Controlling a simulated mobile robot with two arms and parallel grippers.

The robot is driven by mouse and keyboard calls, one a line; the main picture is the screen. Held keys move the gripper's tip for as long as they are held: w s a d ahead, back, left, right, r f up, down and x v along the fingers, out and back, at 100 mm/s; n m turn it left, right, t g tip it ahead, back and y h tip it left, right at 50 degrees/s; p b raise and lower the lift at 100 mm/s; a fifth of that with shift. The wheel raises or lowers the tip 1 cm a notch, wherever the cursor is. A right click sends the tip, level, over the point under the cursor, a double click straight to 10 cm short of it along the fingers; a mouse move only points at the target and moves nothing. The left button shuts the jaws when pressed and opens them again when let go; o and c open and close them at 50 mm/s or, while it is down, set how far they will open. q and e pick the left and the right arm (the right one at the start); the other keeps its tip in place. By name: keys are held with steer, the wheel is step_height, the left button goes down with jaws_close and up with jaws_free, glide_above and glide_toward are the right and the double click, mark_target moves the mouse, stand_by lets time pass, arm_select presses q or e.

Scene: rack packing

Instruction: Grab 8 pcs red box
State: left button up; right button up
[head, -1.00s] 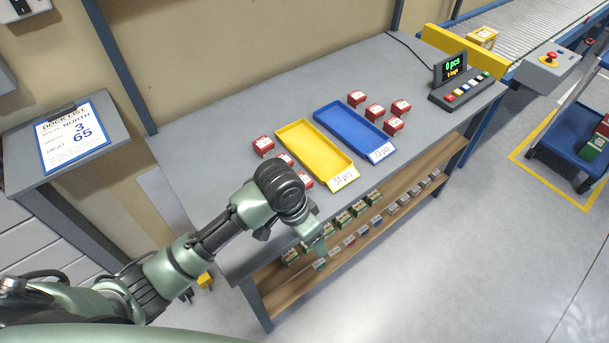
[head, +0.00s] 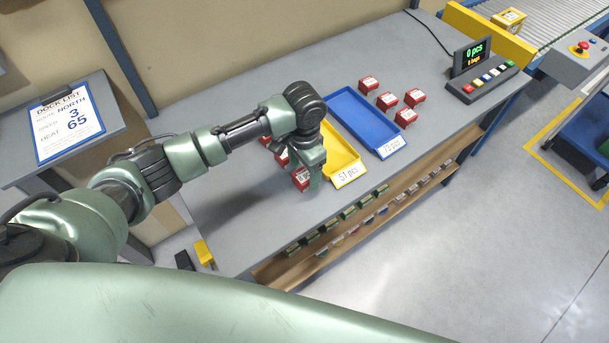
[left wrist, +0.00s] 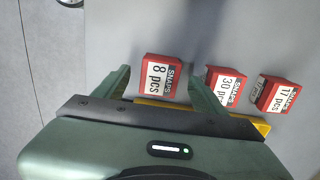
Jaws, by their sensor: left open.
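The red box labelled 8 pcs (left wrist: 161,76) stands on the bench, between the open fingers of my left gripper (left wrist: 165,90) in the left wrist view. In the head view a red box (head: 301,179) shows beside the fingertips of my left gripper (head: 312,182). Whether the fingers touch it is hard to tell. A red box labelled 30 pcs (left wrist: 226,84) and one labelled 17 pcs (left wrist: 278,96) stand to its right in the left wrist view. My right gripper is not in view.
The yellow tray (head: 346,174) marked 51 pcs is partly behind my arm, next to the blue tray (head: 392,148). Several red boxes (head: 386,101) stand right of it. A counter display (head: 474,57) reads 0 pcs. A shelf (head: 350,218) below holds small boxes.

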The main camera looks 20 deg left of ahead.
arm_select(q)
steer(key=shift+f, duration=1.25)
steer(key=c, duration=1.5)
steer(key=shift+r, duration=0.15)
steer(key=shift+c, duration=0.2)
